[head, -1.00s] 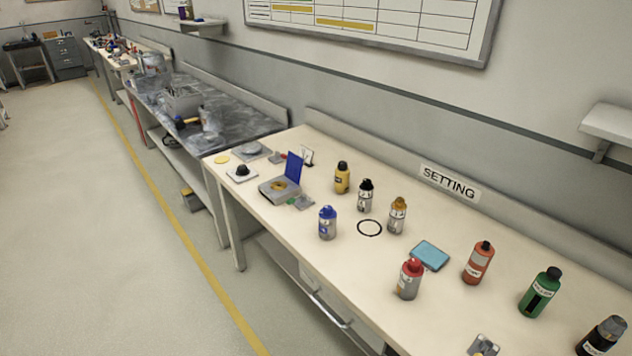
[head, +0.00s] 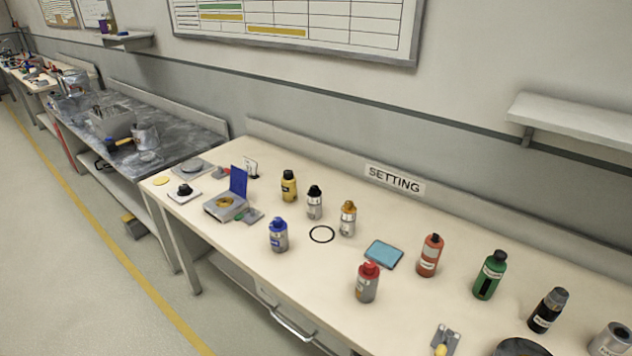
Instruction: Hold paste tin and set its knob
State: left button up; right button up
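Several tins or bottles with coloured caps stand upright on the cream bench in the head view. They include a blue-capped one (head: 278,236), a red-capped one (head: 367,284), a yellow one (head: 289,187), a black-capped silver one (head: 315,203) and an amber-capped one (head: 348,220). An orange-red one (head: 429,257), a green one (head: 489,276), a black one (head: 547,311) and a silver one (head: 610,340) stand farther right. Their labels are too small to read, so I cannot tell which is the paste tin. Neither of my grippers is in view.
The cream bench (head: 250,290) carries a black ring outline (head: 321,234), a teal pad (head: 384,254), a grey box with raised blue lid (head: 225,207) and a black knob on a white plate (head: 185,190). A "SETTING" sign (head: 394,180) is behind.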

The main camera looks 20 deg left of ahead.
aim_at(278, 224)
jog(key=i+j+z, duration=0.1)
jog(key=j+z, duration=0.25)
jog(key=j, duration=0.15)
jog(key=j+z, duration=0.4)
jog(key=j, duration=0.15)
jog(key=j+z, duration=0.35)
jog(key=j, duration=0.15)
